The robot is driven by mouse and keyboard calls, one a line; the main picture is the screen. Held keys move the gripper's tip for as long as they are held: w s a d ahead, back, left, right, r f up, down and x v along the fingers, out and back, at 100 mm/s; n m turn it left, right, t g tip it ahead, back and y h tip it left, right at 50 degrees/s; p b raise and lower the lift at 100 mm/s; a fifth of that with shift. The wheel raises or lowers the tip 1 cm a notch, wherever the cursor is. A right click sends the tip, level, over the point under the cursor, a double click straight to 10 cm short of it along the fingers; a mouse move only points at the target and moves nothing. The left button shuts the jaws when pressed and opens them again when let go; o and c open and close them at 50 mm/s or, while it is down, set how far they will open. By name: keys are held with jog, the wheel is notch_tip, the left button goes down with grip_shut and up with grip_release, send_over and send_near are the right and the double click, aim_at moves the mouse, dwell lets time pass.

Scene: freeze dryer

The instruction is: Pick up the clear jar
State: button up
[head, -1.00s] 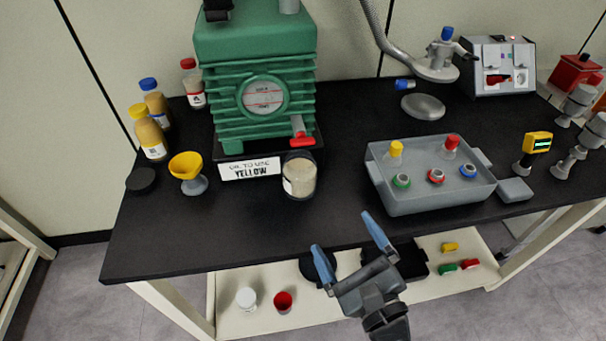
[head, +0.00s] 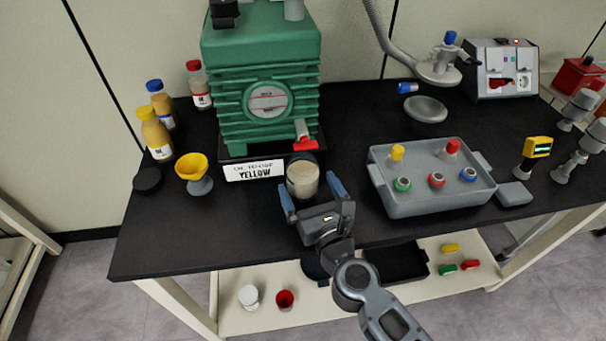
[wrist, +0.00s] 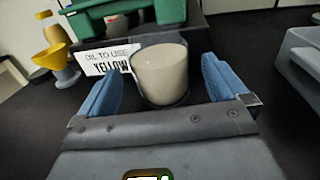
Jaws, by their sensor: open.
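The clear jar (head: 303,178) stands upright on the black table in front of the green pump, with pale beige contents inside. It also shows in the wrist view (wrist: 161,75), just ahead of and between the fingers. My gripper (head: 312,188) is open, with its blue fingertips to the left and right of the jar's near side. In the wrist view my gripper (wrist: 160,90) has a visible gap on both sides of the jar. The jar's lower part is partly hidden by my gripper in the head view.
The green pump (head: 262,60) and the YELLOW label (head: 254,170) stand close behind the jar. A yellow funnel (head: 193,168) and a black lid (head: 147,180) are to the left. The front left tabletop is clear.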

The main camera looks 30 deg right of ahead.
jog(key=w, duration=0.4)
jog(key=shift+w+d, duration=0.15)
jog(key=shift+d, duration=0.1)
jog(key=c, duration=1.1)
jog(key=shift+c, duration=0.6)
jog(key=shift+r+p, duration=0.25)
jog(key=shift+p, duration=0.1)
